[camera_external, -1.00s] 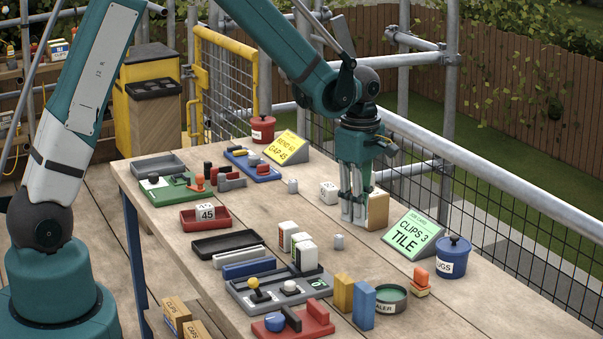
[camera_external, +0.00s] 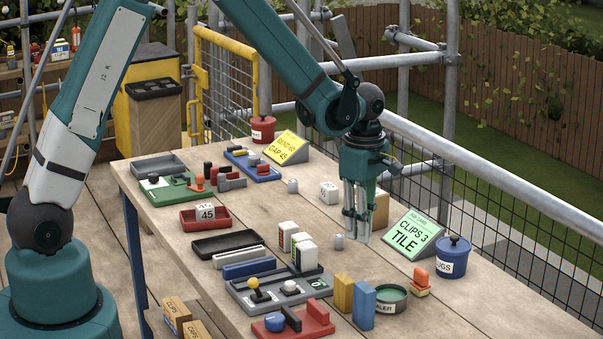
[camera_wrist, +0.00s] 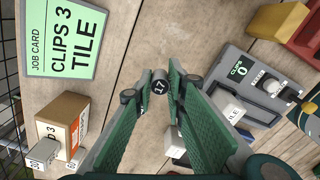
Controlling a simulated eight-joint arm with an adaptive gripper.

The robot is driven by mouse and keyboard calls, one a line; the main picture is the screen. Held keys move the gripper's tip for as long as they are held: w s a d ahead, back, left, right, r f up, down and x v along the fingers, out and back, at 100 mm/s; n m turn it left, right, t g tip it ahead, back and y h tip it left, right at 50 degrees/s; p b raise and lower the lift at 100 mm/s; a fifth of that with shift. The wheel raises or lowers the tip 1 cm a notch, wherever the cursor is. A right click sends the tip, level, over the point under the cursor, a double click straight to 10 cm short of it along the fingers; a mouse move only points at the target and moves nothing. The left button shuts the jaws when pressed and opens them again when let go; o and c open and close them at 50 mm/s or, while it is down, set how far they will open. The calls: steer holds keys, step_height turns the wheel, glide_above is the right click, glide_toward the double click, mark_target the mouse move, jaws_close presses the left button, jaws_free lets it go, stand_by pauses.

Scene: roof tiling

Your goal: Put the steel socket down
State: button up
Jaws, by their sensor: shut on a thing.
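The steel socket (camera_wrist: 159,85) is a small dark grey cylinder with 17 on its end. In the wrist view it sits between the fingertips of my gripper (camera_wrist: 160,82), which are shut on it. The socket cannot be made out there among the fingers. Whether it touches the wood is not clear.
The green job card (camera_external: 413,234) reads CLIPS 3 TILE. A grey panel (camera_external: 246,299) and white blocks (camera_external: 308,254) lie left. Bare wood lies in front.

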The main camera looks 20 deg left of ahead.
mark_target(360, 266)
steer(key=shift+f, duration=1.45)
steer(key=shift+f, duration=1.85)
steer(key=shift+f+b, duration=0.2)
steer(key=shift+b, duration=0.2)
steer(key=o, duration=0.9)
steer(key=shift+r, duration=0.25)
steer(key=shift+r+p, duration=0.65)
steer(key=shift+r, duration=5.3)
